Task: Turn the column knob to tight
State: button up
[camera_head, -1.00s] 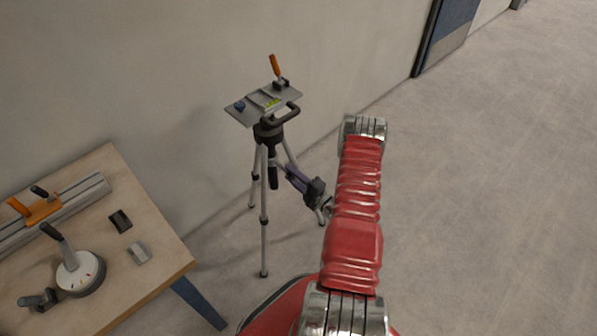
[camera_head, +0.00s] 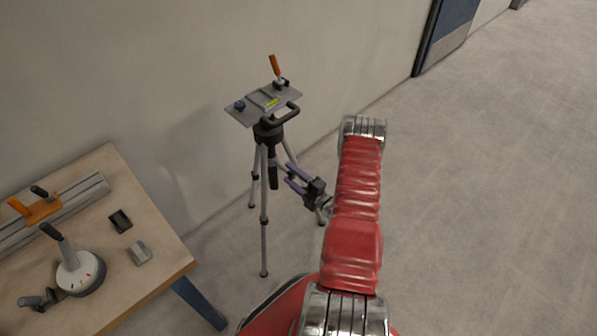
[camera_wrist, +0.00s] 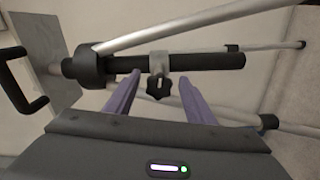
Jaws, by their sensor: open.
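The column knob (camera_wrist: 158,88) is a small dark lobed knob on a grey collar around the tripod's black centre column (camera_wrist: 205,62). My gripper (camera_wrist: 155,85) is open in the wrist view, with one purple finger on each side of the knob. The fingers look apart from the knob; their depth relative to it is hard to tell. In the head view my gripper (camera_head: 291,178) is low beside the column (camera_head: 273,172) of the tripod (camera_head: 264,215), and the knob itself cannot be made out. Any tight marking is not visible.
The tripod carries a plate (camera_head: 252,108) with an orange-handled clamp (camera_head: 274,68). Its silver legs run close around my gripper. A wooden table (camera_head: 120,175) with a white dial (camera_head: 78,272) stands at left. The wall is behind; floor at right is clear.

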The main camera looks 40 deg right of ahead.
jog(key=shift+s, duration=0.15)
jog(key=s, duration=1.3)
jog(key=shift+s+d, duration=0.2)
jog(key=shift+s, duration=0.05)
dwell(0.3)
jog(key=shift+f, duration=0.1)
